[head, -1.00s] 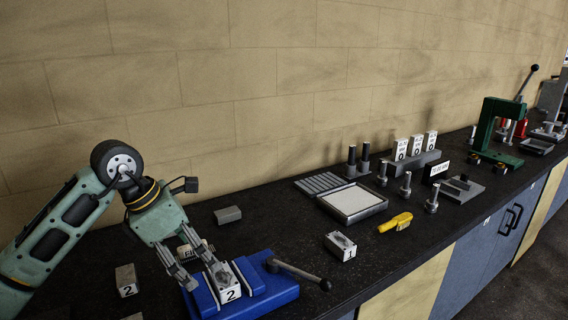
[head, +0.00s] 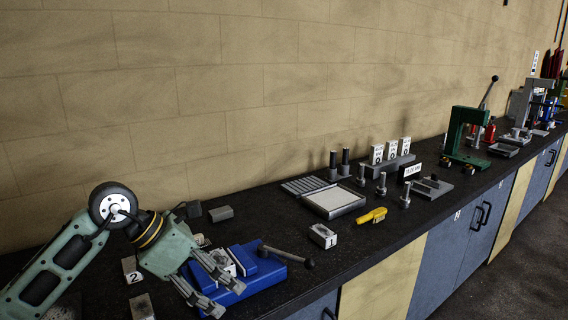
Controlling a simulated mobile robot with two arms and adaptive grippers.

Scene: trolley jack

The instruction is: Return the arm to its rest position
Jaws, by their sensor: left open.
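My left arm comes in from the left over the dark worktop. My left gripper (head: 215,290) is open, its two grey fingers pointing down and right in front of the blue vise (head: 262,272). No object shows between its fingers. A pale block (head: 223,262) sits at the vise jaws, partly hidden behind the upper finger; I cannot tell if the finger touches it. The vise's bar handle (head: 288,256) reaches to the right. My right gripper is not in view.
Blocks marked 2 (head: 131,270) and 1 (head: 322,236) lie on the worktop (head: 385,242). A yellow tool (head: 372,215), a framed tray (head: 334,201) and upright pins stand farther right. A green press (head: 466,138) is beyond. The wall runs behind.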

